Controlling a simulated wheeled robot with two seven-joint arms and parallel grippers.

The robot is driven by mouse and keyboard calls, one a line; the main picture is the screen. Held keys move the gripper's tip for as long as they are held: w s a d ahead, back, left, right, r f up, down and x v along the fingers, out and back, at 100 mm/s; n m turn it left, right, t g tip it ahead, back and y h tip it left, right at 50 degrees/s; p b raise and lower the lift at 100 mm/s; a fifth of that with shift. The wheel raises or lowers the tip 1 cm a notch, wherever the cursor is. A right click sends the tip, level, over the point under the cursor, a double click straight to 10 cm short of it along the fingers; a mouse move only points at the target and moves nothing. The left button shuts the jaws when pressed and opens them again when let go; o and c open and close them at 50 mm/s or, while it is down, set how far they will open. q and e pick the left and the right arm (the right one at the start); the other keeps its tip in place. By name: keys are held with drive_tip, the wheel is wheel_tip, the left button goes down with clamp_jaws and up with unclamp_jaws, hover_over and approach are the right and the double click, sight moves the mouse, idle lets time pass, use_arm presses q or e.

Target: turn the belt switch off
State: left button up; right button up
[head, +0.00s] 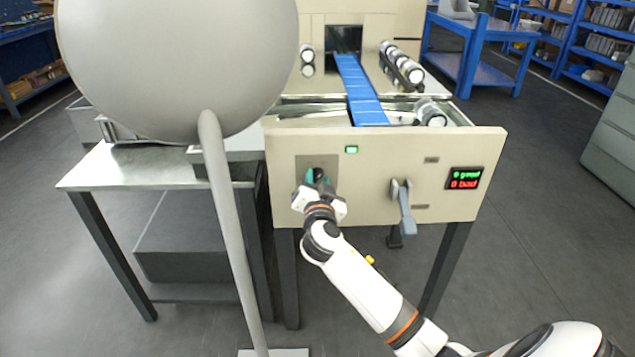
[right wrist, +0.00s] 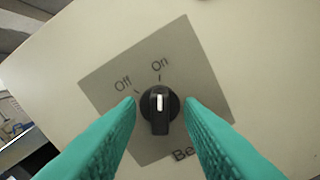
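The belt switch is a black rotary knob (right wrist: 160,112) on a grey plate (right wrist: 97,85) marked "Off" and "On". Its white pointer line points up at the "On" mark; "Off" is to the left of it. My right gripper (right wrist: 160,106) has its two green fingers on either side of the knob, with a small gap visible on each side. In the head view my right gripper (head: 318,180) is at the machine's front panel (head: 375,170), covering most of the knob. My left gripper is not in view.
A green light (head: 351,149) is lit above the switch. A grey lever (head: 404,208) and a display (head: 464,178) reading "0 good, 0 bad" are to the right. A blue belt (head: 360,90) runs behind the panel. A large grey ball on a post (head: 232,230) blocks the left.

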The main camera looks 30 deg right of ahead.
clamp_jaws()
drive_tip(key=shift+n, duration=0.3)
drive_tip(key=n, duration=0.2)
drive_tip(key=shift+n+p, duration=0.3)
drive_tip(key=shift+n, duration=0.1)
drive_tip(key=n, duration=0.2)
drive_tip(key=shift+n+p, duration=0.3)
drive_tip(key=shift+p, duration=0.1)
drive_tip(key=n+p, duration=0.1)
drive_tip(key=n, duration=0.3)
use_arm(q)
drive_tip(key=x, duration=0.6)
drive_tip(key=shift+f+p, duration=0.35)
drive_tip(key=shift+p, duration=0.05)
use_arm(e)
drive_tip(key=shift+n, duration=1)
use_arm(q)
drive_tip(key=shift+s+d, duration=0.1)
